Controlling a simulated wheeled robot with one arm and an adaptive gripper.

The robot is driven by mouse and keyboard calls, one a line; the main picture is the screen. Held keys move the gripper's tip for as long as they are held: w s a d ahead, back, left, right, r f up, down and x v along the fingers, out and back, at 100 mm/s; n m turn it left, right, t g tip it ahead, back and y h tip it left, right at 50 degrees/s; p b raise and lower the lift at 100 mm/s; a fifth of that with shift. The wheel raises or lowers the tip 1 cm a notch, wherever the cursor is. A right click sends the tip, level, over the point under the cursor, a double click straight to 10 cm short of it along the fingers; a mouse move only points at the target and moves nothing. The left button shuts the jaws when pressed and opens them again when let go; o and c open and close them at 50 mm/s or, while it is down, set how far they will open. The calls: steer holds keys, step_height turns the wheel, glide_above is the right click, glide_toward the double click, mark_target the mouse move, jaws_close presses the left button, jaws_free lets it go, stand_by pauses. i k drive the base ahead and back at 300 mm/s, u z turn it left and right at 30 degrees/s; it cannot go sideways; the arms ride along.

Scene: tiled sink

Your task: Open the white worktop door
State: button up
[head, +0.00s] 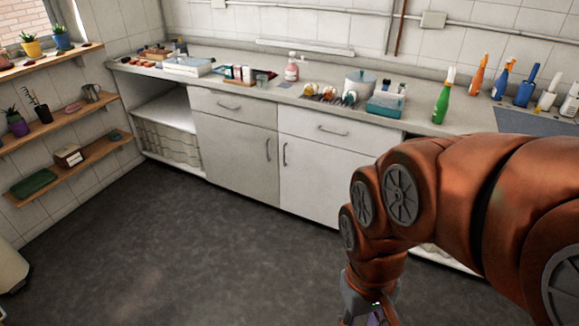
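The white worktop (225,78) runs along the back wall with cabinets below it. A whiter cabinet door (318,180) sits right of centre and is closed, with a vertical handle (284,154) near its left edge. A greyer door (235,158) beside it on the left is also closed, with a vertical handle (267,150) near its right edge. My gripper (372,314) is at the bottom edge, low and right of the whiter door, apart from both doors. It is cut off by the frame, so its fingers do not show.
Closed drawers (330,138) sit above both doors. An open shelf bay (170,140) is at the left. Bottles, including a green one (443,98), crowd the worktop. Wooden wall shelves (75,155) hold plants and pots at far left. The dark floor (190,250) is clear.

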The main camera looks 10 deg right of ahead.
mark_target(315, 176)
steer(key=u, duration=0.95)
steer(key=i, duration=1.15)
steer(key=z, duration=0.45)
steer(key=i, duration=0.6)
steer(key=z, duration=0.5)
